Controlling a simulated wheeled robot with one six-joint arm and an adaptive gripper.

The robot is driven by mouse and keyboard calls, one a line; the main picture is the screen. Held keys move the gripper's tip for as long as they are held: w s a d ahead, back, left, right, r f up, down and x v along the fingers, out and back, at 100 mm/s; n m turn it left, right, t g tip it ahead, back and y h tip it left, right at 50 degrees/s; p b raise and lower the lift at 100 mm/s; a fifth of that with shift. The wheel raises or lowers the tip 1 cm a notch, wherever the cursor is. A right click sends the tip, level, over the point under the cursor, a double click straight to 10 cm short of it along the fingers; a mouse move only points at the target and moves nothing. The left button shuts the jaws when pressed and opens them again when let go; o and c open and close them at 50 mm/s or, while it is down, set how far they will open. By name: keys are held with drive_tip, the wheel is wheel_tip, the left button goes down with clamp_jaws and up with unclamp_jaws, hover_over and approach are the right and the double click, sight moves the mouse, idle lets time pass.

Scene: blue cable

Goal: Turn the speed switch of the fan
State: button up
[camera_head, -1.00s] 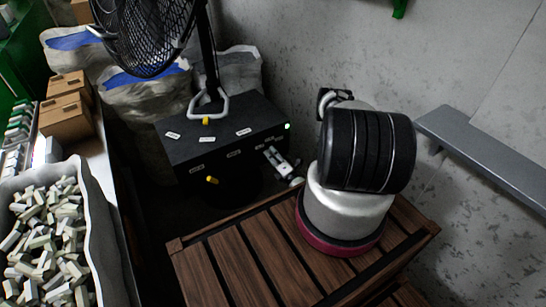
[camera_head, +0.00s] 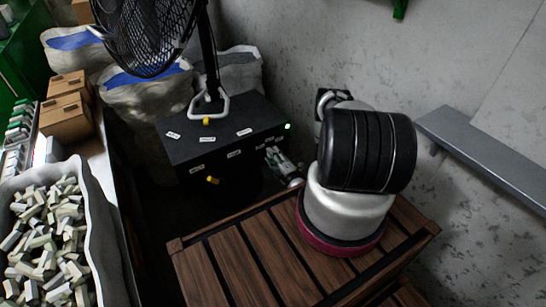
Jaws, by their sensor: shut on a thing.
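The fan (camera_head: 150,35) stands at the upper left, its black cage partly cut off by the frame's top edge. Its pole rises from a black control box (camera_head: 222,130) with small white labels. One yellow knob (camera_head: 206,121) is on the box's top and another yellow knob (camera_head: 212,180) is on its front. My gripper (camera_head: 271,152) is at the right part of the box's front face, shut on a small part there. The fingers hide that part, which I take to be the speed switch; its position cannot be seen.
A slatted wooden crate (camera_head: 235,265) is in front of the box, below my arm. A small green light (camera_head: 288,126) glows at the box's right corner. Sacks (camera_head: 150,95) stand behind; a grey ledge (camera_head: 480,150) runs along the right wall.

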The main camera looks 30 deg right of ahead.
drive_tip(key=o, duration=1)
drive_tip(key=shift+s, duration=0.1)
drive_tip(key=s, duration=0.7)
drive_tip(key=shift+s+f, duration=0.2)
drive_tip(key=shift+f, duration=0.1)
drive_tip(key=shift+d, duration=0.15)
